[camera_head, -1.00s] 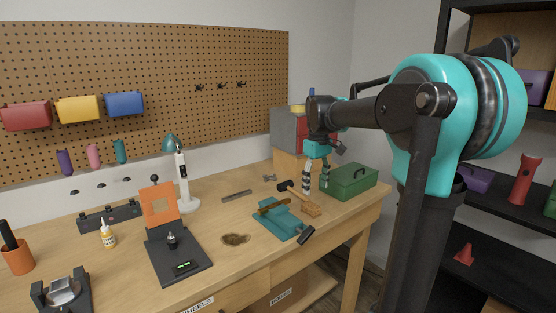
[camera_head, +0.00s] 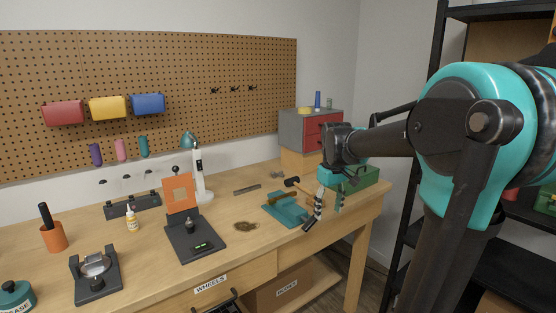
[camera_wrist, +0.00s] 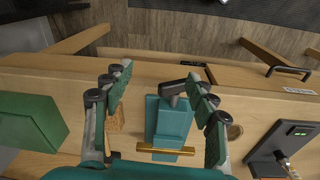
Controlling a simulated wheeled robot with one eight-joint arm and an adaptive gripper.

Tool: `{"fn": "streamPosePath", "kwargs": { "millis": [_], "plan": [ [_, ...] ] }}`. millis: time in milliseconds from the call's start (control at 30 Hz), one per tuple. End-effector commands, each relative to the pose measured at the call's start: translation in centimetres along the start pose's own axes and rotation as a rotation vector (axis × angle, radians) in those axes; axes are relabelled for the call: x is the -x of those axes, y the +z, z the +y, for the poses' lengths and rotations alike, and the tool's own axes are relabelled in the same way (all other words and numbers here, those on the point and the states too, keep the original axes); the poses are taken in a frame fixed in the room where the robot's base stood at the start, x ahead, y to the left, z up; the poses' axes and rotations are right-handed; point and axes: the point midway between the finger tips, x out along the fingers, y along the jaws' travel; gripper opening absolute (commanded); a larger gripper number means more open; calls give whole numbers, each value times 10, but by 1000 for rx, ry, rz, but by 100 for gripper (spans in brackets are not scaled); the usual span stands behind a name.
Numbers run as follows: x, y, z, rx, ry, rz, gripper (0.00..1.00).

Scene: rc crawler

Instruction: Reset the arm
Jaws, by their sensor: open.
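My gripper (camera_head: 328,203) is at the right end of the workbench in the head view, over the area between the teal vise and the green toolbox. In the wrist view my gripper (camera_wrist: 162,100) has its two green-padded fingers spread wide. Nothing is between the pads in its grasp; the teal vise (camera_wrist: 168,128) with a brass-coloured bar shows beyond, on the bench. The vise also shows in the head view (camera_head: 284,208). My arm reaches in from the right and hides part of the toolbox.
The green toolbox (camera_head: 362,180) stands at the bench's right end, also in the wrist view (camera_wrist: 35,118). A grey-red drawer cabinet (camera_head: 296,130) stands behind. Dark shelves stand at right.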

Motion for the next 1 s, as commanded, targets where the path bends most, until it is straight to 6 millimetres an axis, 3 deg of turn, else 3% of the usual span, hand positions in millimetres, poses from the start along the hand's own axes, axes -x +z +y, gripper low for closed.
{"fn": "streamPosePath", "kwargs": {
  "millis": [267, 500, 600, 733, 1000],
  "plan": [
    [-60, 64, -19, -172, 35, 94, 58],
    [-132, 151, -51, -395, 64, 224, 58],
    [-149, 174, -61, -455, 69, 260, 58],
    [-158, 187, -66, -490, 70, 281, 58],
    [-158, 187, -66, -493, 70, 283, 58]
  ]
}}
